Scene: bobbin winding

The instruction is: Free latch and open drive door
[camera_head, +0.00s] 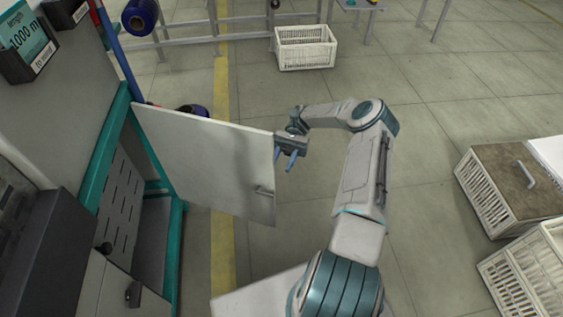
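The drive door (206,158) is a flat white-grey panel on the teal-framed machine (92,183). It stands swung out, away from the frame, showing the machine's lower interior with a slotted panel (118,197).
White crates (498,190) (526,272) stand on the floor at the right, and another white crate (305,48) stands at the back. A yellow floor line (221,120) runs behind the door. The floor between my arm and the right crates is clear.

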